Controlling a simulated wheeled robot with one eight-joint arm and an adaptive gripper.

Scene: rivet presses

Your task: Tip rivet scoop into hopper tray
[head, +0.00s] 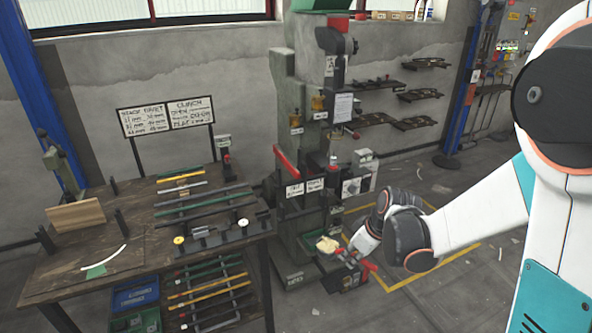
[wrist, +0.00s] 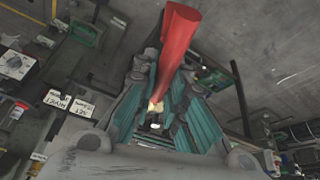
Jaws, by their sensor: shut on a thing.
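My gripper (head: 346,258) is low in front of the green-grey rivet press (head: 300,120), right of the workbench. It is shut on the rivet scoop (head: 328,246), whose small bowl has a pale, cream-coloured load in it. A red part shows just below my gripper in the head view. In the wrist view, my gripper (wrist: 158,112) has teal-lined fingers around the scoop's red handle (wrist: 180,38), and a small pale patch shows between the fingertips. I cannot tell for sure which part is the hopper tray; a green top (head: 320,5) sits on the press.
The workbench (head: 110,262) at left carries coloured rods, a wooden block (head: 76,215) and a sign (head: 168,116). Blue and green bins (head: 136,296) sit under it. Small label plates (head: 305,187) stick out from the press. Wall shelves (head: 376,119) hang behind. Floor at right is mostly clear.

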